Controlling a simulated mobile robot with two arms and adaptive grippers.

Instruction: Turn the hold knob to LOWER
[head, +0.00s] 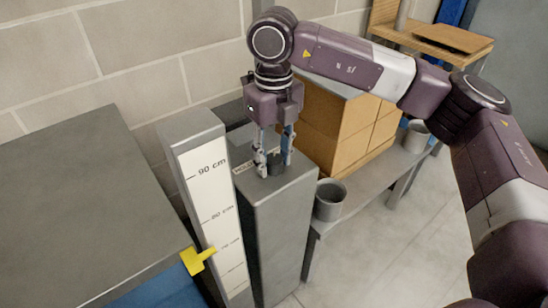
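The hold knob (275,163) is a small dark knob on top of a grey post (285,204) in the head view. A small white label (243,168) with dark lettering lies beside it, partly hidden by a finger; I cannot read a LOWER mark. My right gripper (274,157) points down from above, with its two fingers on either side of the knob. The gap between fingers and knob is too small to judge, so I cannot tell whether they grip it. My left gripper is not in view.
A white height scale (211,205) on a grey column, with a yellow pointer (197,260), stands left of the post. A grey top surface (80,200) fills the left. Cardboard boxes (337,125) and a grey cup (329,200) sit on a bench to the right.

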